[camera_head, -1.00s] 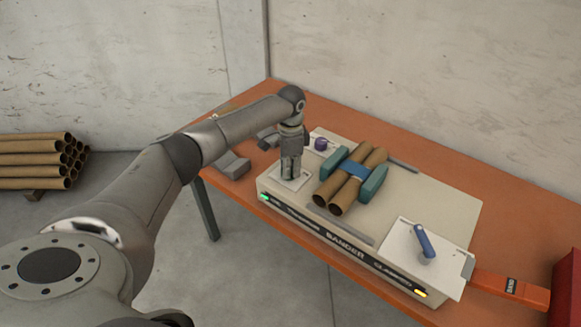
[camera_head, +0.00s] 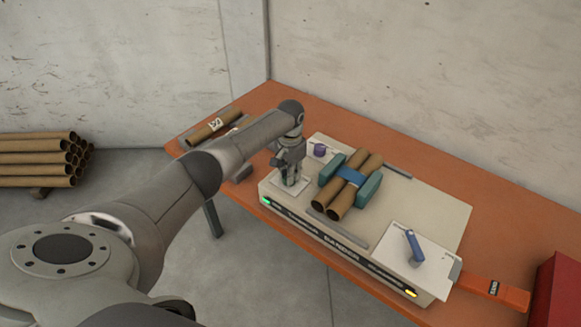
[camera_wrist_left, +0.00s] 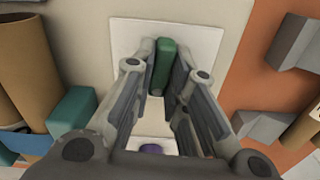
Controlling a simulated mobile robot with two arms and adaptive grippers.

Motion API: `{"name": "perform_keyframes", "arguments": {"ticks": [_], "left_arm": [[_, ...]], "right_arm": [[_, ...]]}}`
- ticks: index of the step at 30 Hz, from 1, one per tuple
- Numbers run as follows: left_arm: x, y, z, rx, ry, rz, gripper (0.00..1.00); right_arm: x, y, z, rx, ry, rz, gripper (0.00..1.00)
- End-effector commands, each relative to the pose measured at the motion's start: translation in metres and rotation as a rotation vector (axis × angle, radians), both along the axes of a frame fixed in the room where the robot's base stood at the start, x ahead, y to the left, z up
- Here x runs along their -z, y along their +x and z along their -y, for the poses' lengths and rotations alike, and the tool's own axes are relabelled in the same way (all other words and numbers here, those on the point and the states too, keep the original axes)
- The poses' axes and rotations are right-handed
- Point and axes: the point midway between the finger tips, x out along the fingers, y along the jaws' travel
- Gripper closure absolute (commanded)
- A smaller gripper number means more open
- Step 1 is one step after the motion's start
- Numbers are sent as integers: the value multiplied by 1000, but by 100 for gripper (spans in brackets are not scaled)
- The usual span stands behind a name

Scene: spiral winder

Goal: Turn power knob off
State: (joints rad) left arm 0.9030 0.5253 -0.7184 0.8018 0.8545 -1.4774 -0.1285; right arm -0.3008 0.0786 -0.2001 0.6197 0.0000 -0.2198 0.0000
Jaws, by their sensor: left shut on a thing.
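A green knob (camera_wrist_left: 164,65) stands up from a white plate (camera_wrist_left: 124,37) in the left wrist view. The plate also shows at the left end of the bander machine (camera_head: 440,212) in the head view. My left gripper (camera_head: 289,181) points down over this plate, and its fingers are shut on the green knob, one on each side. The fingers hide most of the knob in the head view. A green light (camera_head: 266,201) glows on the machine's front below the plate, and a yellow light (camera_head: 410,293) glows at the right end. My right gripper is not in view.
Two cardboard tubes (camera_head: 330,197) with a blue band lie between teal blocks beside the gripper. A purple knob (camera_head: 319,150) stands behind it, and a blue lever (camera_head: 415,245) is at the right end. The orange table (camera_head: 500,215) has bare room behind the machine.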

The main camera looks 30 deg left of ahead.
Motion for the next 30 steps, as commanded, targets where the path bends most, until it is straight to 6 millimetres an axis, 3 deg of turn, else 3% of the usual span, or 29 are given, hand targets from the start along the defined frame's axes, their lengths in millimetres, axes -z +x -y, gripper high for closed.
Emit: {"name": "perform_keyframes", "arguments": {"ticks": [1,12,30], "left_arm": [[-5,0,1,-46,-3,-2,100],[-4,1,-1,-396,-1,2,100],[-3,1,-3,-779,-1,4,100]], "right_arm": [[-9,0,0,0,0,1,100],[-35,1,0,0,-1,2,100],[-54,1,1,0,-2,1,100]]}}
